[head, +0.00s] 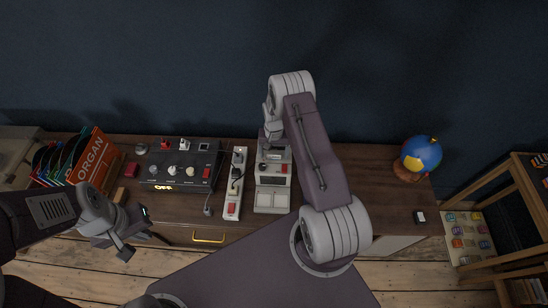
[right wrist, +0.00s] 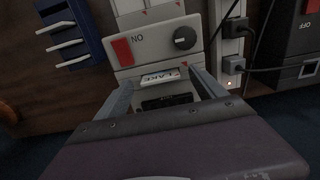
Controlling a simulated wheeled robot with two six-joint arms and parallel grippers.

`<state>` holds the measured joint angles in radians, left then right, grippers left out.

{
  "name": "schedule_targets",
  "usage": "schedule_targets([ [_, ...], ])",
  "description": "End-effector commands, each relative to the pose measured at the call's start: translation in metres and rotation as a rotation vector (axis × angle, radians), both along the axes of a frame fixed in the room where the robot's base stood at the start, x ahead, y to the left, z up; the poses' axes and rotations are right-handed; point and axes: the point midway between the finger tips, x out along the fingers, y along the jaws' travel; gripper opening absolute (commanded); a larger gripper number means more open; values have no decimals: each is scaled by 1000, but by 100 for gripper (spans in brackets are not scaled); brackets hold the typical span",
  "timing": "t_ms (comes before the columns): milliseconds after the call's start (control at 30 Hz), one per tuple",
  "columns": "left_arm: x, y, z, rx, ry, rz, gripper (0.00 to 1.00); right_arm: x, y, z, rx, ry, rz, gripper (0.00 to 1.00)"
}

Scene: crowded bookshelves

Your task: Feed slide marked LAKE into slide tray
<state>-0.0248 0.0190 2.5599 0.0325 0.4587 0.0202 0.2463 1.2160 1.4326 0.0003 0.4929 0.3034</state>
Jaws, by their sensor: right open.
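The slide marked LAKE (right wrist: 160,77) is a small white piece with a red and blue label, lying at the near end of a pale grey device (right wrist: 150,50), in front of a dark recess (right wrist: 167,101). The device (head: 272,199) also shows in the head view. My right gripper (right wrist: 163,88) is open, its fingers on either side of the slide with gaps to it. In the head view my arm hides the right fingertips. My left gripper (head: 137,244) appears open and empty, over the table's front left. I cannot tell which part is the slide tray.
A power strip (head: 235,184) with plugs and cords stands beside the device, next to a black switch box (head: 180,177). In the right wrist view a blue rack with white prongs (right wrist: 66,38) stands on the other side.

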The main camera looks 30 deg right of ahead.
Motion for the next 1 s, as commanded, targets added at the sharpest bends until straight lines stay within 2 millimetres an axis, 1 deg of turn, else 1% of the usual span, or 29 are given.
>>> schedule_targets([
  [133, 0, 0, -1, 0, 0, 0, 0, 0, 0, 0, 0, 0, 0, 80],
  [167, 0, 0, -1, 0, 0, 0, 0, 0, 0, 0, 0, 0, 0, 72],
  [200, 0, 0, -1, 0, 0, 0, 0, 0, 0, 0, 0, 0, 0, 61],
  [267, 0, 0, -1, 0, 0, 0, 0, 0, 0, 0, 0, 0, 0, 44],
  [300, 0, 0, -1, 0, 0, 0, 0, 0, 0, 0, 0, 0, 0, 33],
  [367, 0, 0, -1, 0, 0, 0, 0, 0, 0, 0, 0, 0, 0, 16],
  [600, 0, 0, -1, 0, 0, 0, 0, 0, 0, 1, -1, -1, 0, 16],
  [700, 0, 0, -3, 0, 0, 0, 0, 1, 0, 5, 0, -2, 0, 16],
  [833, 0, 0, -10, 0, 0, 0, 0, 1, 0, 22, -1, -4, 0, 16],
  [933, 0, 0, -18, 0, 0, 0, 0, 0, -1, 42, -2, -5, 0, 16],
  [1000, 0, 0, -19, 0, 0, 0, 0, -18, -4, 50, 1, 1, -4, 16],
])
